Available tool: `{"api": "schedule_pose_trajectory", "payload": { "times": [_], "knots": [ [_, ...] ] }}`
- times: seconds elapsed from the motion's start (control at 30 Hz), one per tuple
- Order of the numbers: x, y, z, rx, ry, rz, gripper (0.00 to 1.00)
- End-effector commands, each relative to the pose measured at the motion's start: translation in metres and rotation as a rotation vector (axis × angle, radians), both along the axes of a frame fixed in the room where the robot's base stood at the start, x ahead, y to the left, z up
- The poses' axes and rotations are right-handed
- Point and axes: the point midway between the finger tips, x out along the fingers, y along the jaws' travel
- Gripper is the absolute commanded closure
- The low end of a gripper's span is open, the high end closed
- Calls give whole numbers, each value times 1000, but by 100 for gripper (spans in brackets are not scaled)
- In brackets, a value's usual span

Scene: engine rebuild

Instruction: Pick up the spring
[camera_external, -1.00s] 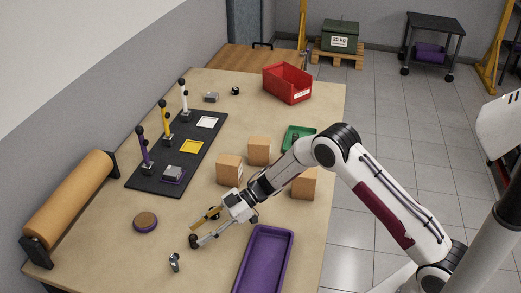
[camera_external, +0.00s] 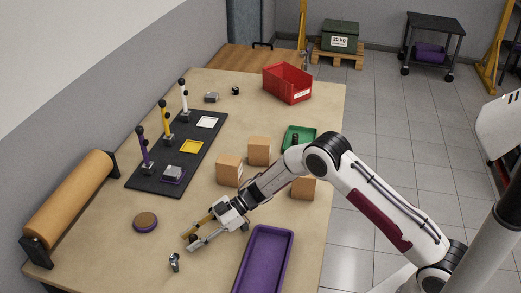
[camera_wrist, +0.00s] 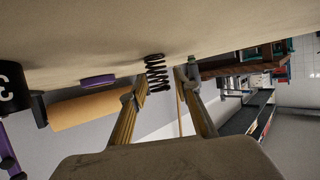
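The spring (camera_wrist: 157,74) is a dark coil in the wrist view, where the table is at the top of the picture. It stands on end on the table, between and just beyond the two fingertips. My gripper (camera_external: 189,242) is open and low over the front part of the table. It also shows in the wrist view (camera_wrist: 162,92), with one finger on each side of the spring. I see no clear contact between fingers and spring. In the external view I cannot make out the spring at the fingertips.
A small metal part (camera_external: 174,262) stands close by my fingertips. A purple tray (camera_external: 288,240) is to the right. Cardboard boxes (camera_external: 229,172) stand behind my gripper.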

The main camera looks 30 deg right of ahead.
Motion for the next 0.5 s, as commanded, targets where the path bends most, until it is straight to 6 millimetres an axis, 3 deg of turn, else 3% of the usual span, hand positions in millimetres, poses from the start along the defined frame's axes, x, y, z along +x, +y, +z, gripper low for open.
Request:
{"api": "schedule_pose_trajectory", "payload": {
  "times": [0.03,0.1,0.5],
  "knots": [
    [0,0,0,0,0,0,87],
    [0,0,0,0,0,0,100],
    [0,0,2,0,-1,0,100]
  ]
}}
